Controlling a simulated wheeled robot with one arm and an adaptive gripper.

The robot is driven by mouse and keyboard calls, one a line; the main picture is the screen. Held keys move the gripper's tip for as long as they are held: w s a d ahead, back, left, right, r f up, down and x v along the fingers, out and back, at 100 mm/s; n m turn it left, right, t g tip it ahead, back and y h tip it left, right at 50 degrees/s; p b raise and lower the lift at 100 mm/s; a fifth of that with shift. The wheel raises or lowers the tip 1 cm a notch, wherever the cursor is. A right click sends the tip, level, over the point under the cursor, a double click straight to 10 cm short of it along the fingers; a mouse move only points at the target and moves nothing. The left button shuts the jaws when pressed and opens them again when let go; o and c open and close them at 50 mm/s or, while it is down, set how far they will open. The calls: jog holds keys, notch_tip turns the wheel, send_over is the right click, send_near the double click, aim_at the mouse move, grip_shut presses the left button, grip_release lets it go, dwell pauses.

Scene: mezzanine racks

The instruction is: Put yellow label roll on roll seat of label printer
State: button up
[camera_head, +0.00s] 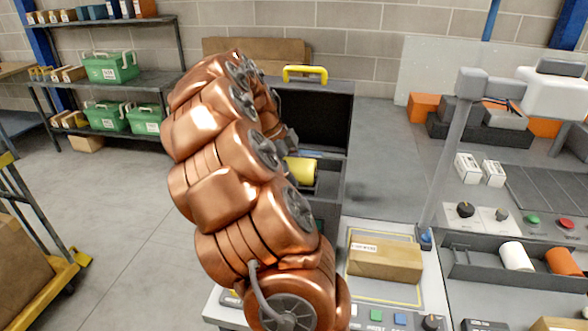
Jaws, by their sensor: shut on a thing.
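The yellow label roll (302,170) lies on its side at the end of my copper arm, in front of the dark open unit. My gripper (291,156) is mostly hidden behind the arm; only a grey part shows, and it is shut on the roll. The dark unit (335,165) with a raised lid and a yellow handle (305,72) looks like the label printer. The roll appears over or within its lower opening; I cannot tell whether it touches anything there. The roll seat is hidden by the arm and the roll.
A cardboard box (385,262) lies on the bench in front. A grey post (450,150) rises at right.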

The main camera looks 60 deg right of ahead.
jog(key=shift+f, duration=0.2)
jog(key=o, duration=1.4)
jog(key=shift+c, duration=0.2)
jog(key=shift+r, duration=0.1)
jog(key=shift+r, duration=0.2)
jog(key=b+v, duration=0.3)
jog(key=v, duration=0.6)
jog(key=shift+w, duration=0.2)
jog(key=shift+v, duration=1.3)
jog(key=shift+s+r, duration=0.1)
jog(key=shift+a, duration=0.15)
